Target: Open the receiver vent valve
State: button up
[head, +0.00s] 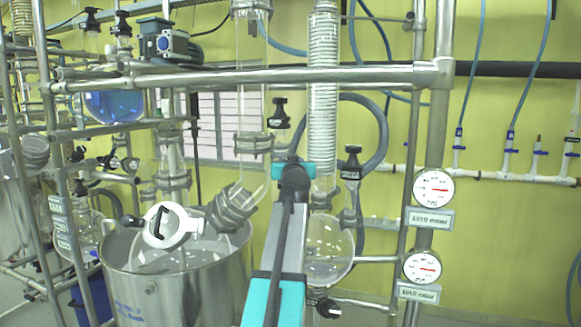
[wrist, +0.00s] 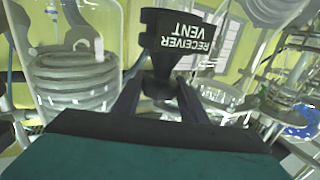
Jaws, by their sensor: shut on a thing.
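The receiver vent valve's black handle (wrist: 178,38) fills the upper middle of the wrist view.
A glass coil condenser (head: 323,90) stands close to the right of my arm, with a round glass flask (head: 328,250) below. Another black-handled valve (head: 351,165) is at right. A steel vessel (head: 180,285) stands at left.

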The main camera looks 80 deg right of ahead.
jog(key=shift+f+n+t+y+b, duration=0.15)
jog(key=shift+n+t+b, duration=0.35)
jog(key=shift+b, duration=1)
jog(key=shift+f+n+t+y+b, duration=0.1)
jog(key=shift+n+t+y+b, duration=0.2)
jog(key=shift+t+b, duration=0.8)
jog(key=shift+r+b, duration=0.2)
jog(key=shift+b, duration=0.85)
jog(key=shift+n, duration=0.3)
jog(key=o, duration=0.9)
jog(key=shift+w, duration=0.15)
jog(key=shift+c, duration=0.2)
jog(key=m+g+h+p, duration=0.1)
jog(key=m+g+p, duration=0.1)
jog(key=p, duration=0.6)
jog(key=shift+r+g, duration=0.2)
jog(key=shift+g, duration=0.5)
jog(key=shift+m+p, duration=0.3)
jog(key=shift+f+g, duration=0.15)
jog(key=shift+g, duration=0.15)
jog(key=shift+m, duration=0.3)
